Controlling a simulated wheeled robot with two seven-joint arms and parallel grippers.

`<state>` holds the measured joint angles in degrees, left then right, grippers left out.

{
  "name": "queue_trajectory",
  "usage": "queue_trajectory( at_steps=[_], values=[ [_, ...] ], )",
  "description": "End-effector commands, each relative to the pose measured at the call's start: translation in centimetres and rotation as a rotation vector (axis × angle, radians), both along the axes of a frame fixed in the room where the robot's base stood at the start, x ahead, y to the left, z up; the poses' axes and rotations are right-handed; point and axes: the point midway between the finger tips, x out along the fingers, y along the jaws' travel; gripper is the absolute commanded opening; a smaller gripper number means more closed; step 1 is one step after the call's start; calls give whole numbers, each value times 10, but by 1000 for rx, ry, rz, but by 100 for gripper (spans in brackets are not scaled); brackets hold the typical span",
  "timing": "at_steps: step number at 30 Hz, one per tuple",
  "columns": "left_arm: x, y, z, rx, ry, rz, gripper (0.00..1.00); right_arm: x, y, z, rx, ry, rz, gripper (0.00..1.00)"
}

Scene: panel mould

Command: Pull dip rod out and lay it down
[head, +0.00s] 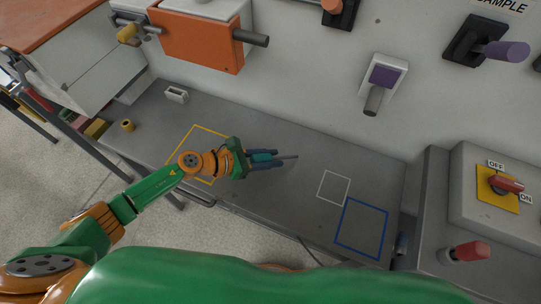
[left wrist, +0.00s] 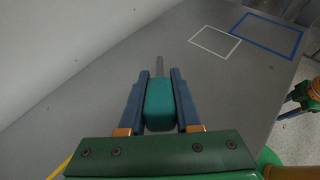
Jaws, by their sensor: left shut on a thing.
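My left gripper (head: 268,160) is over the grey bench, with its blue fingers closed on the teal handle of the dip rod (head: 263,155). The thin grey shaft (head: 290,157) sticks out beyond the fingertips to the right. In the left wrist view the teal handle (left wrist: 159,103) sits between the two fingers, and the grey shaft (left wrist: 160,66) points away from the gripper. The rod looks roughly level and close to the bench; I cannot tell whether it touches.
The grey bench (head: 300,215) has yellow, white (head: 334,187) and blue (head: 362,228) outlined squares. The white and blue squares are empty. A small white block (head: 176,95) and a yellow piece (head: 127,126) are at the left. A switch box (head: 497,187) stands at the right.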

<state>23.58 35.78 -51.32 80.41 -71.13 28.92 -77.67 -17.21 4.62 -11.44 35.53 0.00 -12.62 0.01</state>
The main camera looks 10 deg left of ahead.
Motion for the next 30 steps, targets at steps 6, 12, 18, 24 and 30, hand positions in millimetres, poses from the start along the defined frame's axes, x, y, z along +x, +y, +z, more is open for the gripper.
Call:
queue_trajectory(
  at_steps=[6,12,18,24,30],
  values=[
    [0,0,-5,0,0,0,0,0,0,-5,0,0,0,50],
    [0,0,-5,0,0,0,0,0,0,-4,0,0,0,50],
    [0,0,-5,0,0,0,62,0,0,-4,0,0,1,50],
    [0,0,-5,0,0,0,67,0,0,-4,0,-1,0,50],
    [-5,11,-1,2,1,1,67,0,0,-5,1,-1,0,50]
  ],
)
